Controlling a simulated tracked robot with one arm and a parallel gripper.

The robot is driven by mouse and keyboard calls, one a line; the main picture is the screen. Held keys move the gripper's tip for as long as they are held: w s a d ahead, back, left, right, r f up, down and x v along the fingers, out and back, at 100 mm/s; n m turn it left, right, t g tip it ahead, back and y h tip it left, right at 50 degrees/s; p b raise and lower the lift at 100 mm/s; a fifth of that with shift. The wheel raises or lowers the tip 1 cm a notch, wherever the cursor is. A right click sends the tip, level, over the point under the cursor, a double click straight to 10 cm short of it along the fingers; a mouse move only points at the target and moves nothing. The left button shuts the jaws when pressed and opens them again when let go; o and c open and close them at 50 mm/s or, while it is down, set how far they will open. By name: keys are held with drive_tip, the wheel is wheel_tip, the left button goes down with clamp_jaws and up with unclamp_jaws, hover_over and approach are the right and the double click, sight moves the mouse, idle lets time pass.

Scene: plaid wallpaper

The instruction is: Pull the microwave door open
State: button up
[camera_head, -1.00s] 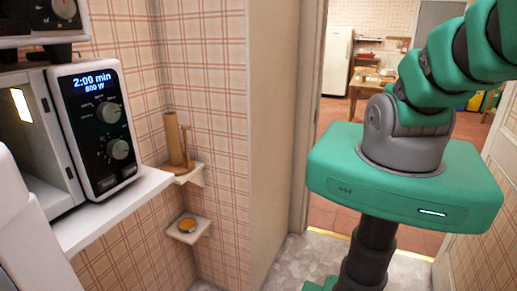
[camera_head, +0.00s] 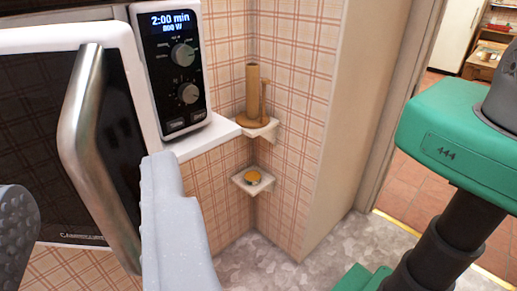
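The white microwave stands at the left, its black control panel (camera_head: 175,65) lit with "2:00 min 800 W". Its door (camera_head: 40,150), white-framed with dark glass, fills the left of the view. It looks larger and nearer than the panel, so it seems swung partly out; the inside is hidden behind it. The curved silver handle (camera_head: 85,150) runs down the door's right side. My gripper (camera_head: 88,180) is open. Its dark grey pad is at the lower left edge and its pale finger is right of the handle. The handle shows between them; I cannot see contact.
The microwave rests on a white shelf (camera_head: 212,138). Two small corner shelves hold a wooden holder (camera_head: 253,92) and a small yellow-topped item (camera_head: 253,177). A wall edge and a doorway are at right. My green body shows at right; bare floor lies lower middle.

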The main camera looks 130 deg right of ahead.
drive_tip(key=shift+s+a+r, duration=0.15)
drive_tip(key=shift+s, duration=1)
drive_tip(key=shift+s+a+r, duration=0.1)
drive_tip(key=shift+s+r, duration=0.05)
drive_tip(key=shift+s, duration=1)
